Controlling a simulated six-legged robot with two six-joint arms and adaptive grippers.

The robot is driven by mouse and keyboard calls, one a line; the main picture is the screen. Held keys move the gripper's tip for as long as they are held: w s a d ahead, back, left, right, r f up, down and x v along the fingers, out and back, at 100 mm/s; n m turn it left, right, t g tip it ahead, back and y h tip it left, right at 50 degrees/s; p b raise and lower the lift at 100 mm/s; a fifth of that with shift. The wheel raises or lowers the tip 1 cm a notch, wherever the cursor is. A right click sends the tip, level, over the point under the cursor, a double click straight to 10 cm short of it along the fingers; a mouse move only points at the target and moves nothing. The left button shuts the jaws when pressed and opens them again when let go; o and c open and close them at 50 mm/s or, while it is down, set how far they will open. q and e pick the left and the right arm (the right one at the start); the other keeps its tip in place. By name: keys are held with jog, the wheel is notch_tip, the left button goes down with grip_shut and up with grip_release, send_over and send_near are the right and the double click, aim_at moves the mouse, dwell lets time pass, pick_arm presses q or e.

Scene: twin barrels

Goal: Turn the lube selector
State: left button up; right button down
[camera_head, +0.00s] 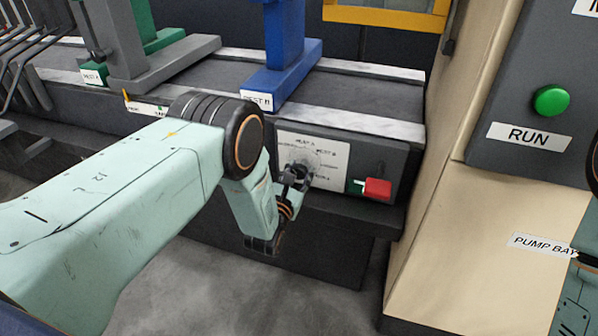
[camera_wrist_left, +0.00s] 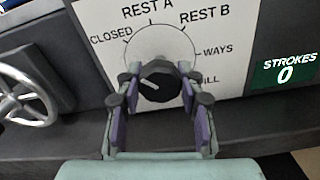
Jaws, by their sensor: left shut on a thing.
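The lube selector is a dark round knob (camera_wrist_left: 160,82) on a white dial plate (camera_wrist_left: 160,40) marked CLOSED, REST A, REST B, WAYS and a partly hidden label ending in ILL. A white line on the knob points left and slightly up, below the CLOSED label. My left gripper (camera_wrist_left: 158,88) has its fingers around the knob, one on each side, shut on it. In the head view the left gripper (camera_head: 297,178) reaches the plate (camera_head: 325,158) on the machine's front and hides most of the knob.
A red block (camera_head: 377,188) sits right of the plate. A STROKES display (camera_wrist_left: 287,73) reads 0. A handwheel (camera_wrist_left: 25,95) is at the left in the wrist view. A beige cabinet and a RUN panel with a green button (camera_head: 551,100) stand at the right. Grey floor is clear below.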

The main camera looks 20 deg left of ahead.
pick_arm(q)
jog(key=shift+s+f, duration=0.1)
jog(key=shift+f, duration=0.05)
jog(key=o, duration=1.2)
jog(key=s, duration=1.2)
jog(key=shift+a, duration=0.2)
